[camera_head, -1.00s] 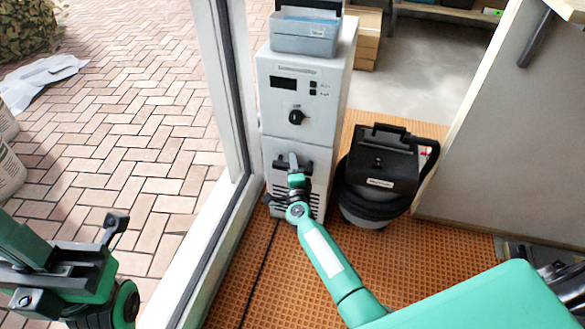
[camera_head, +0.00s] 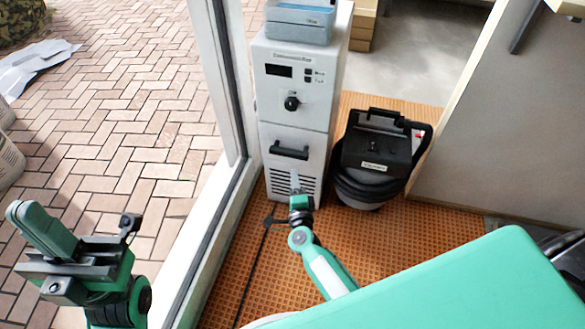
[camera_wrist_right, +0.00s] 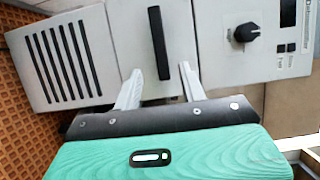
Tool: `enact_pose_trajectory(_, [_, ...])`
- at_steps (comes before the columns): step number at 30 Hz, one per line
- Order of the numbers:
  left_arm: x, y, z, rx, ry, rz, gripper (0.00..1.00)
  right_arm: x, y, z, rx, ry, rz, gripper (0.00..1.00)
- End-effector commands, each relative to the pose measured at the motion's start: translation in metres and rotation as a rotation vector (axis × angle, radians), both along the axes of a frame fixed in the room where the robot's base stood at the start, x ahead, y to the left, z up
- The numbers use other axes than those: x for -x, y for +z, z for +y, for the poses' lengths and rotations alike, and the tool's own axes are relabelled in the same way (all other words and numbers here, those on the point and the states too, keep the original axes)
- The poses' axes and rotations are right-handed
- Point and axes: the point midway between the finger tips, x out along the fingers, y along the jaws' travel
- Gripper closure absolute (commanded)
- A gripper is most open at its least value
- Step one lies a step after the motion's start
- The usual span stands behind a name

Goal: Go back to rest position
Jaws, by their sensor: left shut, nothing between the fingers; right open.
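My left gripper (camera_head: 75,268) is at the lower left of the head view, over the brick paving outside the frame. It looks shut and empty; its fingertips are hard to make out. My right gripper (camera_head: 297,184) is in front of the lower part of a grey-white cabinet (camera_head: 287,150). In the right wrist view its two pale fingers (camera_wrist_right: 160,82) are spread, with nothing between them. The cabinet's dark drawer handle (camera_wrist_right: 158,42) lies beyond the fingertips, apparently not gripped. The drawer front looks flush with the cabinet.
A black and grey vacuum (camera_head: 374,155) stands close right of the cabinet on an orange grid floor (camera_head: 400,222). A white frame post (camera_head: 222,85) and sill stand to the left. A grey-blue box (camera_head: 299,22) sits on the cabinet. A pale panel (camera_head: 500,130) stands at right.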

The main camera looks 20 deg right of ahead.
Motion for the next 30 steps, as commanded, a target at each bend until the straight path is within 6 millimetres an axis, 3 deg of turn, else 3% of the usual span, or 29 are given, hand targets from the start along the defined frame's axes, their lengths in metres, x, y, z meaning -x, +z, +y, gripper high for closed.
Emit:
enact_pose_trajectory(6, [0.002,-0.001,0.000,-0.005,-0.001,0.007,1.00,0.012,0.000,0.002,-0.001,0.000,0.001,0.58])
enact_pose_trajectory(23, [0.001,0.002,0.001,0.007,0.004,-0.001,1.00,0.012,0.004,0.002,0.008,0.000,-0.008,0.58])
enact_pose_trajectory(26, [0.001,0.002,0.001,0.006,0.003,0.001,1.00,0.013,0.028,0.000,0.070,-0.007,-0.056,0.58])
enact_pose_trajectory(29, [0.001,0.001,0.001,0.004,0.003,0.002,1.00,0.017,0.081,-0.003,0.203,-0.029,-0.164,0.58])
enact_pose_trajectory(30, [0.001,0.001,0.001,0.004,0.002,0.002,1.00,0.022,0.108,-0.004,0.268,-0.045,-0.220,0.58])
